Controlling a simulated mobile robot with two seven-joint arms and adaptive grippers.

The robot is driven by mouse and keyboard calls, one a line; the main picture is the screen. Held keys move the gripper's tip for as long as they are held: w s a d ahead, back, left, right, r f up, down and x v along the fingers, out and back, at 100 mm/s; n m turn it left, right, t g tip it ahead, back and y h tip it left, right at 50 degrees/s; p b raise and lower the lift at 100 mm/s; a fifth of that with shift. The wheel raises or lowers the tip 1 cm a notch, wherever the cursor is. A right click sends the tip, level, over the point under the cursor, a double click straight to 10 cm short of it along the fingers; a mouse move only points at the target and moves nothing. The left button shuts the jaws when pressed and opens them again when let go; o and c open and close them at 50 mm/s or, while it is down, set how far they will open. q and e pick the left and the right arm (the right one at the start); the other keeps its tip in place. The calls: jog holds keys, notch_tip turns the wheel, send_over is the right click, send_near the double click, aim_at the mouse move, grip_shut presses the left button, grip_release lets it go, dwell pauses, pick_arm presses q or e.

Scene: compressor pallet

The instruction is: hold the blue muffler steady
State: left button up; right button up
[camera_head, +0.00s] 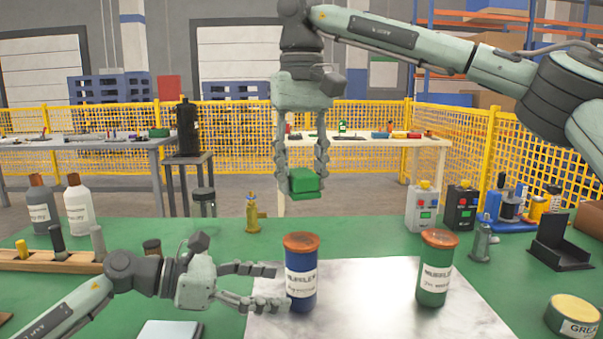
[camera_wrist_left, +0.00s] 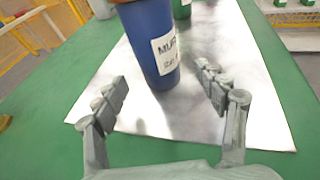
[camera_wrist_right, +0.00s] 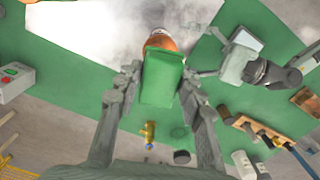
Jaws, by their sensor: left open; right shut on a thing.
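The blue muffler (camera_head: 300,275), a blue cylinder with an orange-brown top and a white label, stands upright on the pale metal sheet (camera_head: 375,310). My left gripper (camera_head: 279,287) is open, low at its left, with the fingertips close to it. In the left wrist view the blue muffler (camera_wrist_left: 150,45) stands ahead, between and beyond the open fingers; contact cannot be told. My right gripper (camera_head: 302,180) points down above and behind the muffler, shut on a green block (camera_head: 306,183). The block (camera_wrist_right: 161,78) also shows between the fingers in the right wrist view.
A green muffler (camera_head: 436,270) stands to the right on the sheet. A brass valve (camera_head: 253,214) stands behind. Control boxes (camera_head: 421,207), a black bracket (camera_head: 560,245) and a grease tin (camera_head: 573,316) are at right. Bottles (camera_head: 78,205) and a wooden rack (camera_head: 50,262) are at left.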

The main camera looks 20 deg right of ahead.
aim_at(295, 289)
pick_arm(q)
jog(key=b+x, duration=0.1)
jog(key=x, duration=0.2)
jog(key=shift+d+f, duration=0.15)
jog(key=shift+d, duration=0.1)
pick_arm(e)
jog(key=shift+f, duration=0.55)
pick_arm(q)
jog(key=shift+w+d+f+b, duration=0.15)
jog(key=shift+d+b, duration=0.2)
jog(key=shift+d, duration=0.3)
pick_arm(e)
jog(key=shift+f, duration=0.2)
pick_arm(q)
jog(key=c, duration=1)
jog(key=shift+o, duration=0.2)
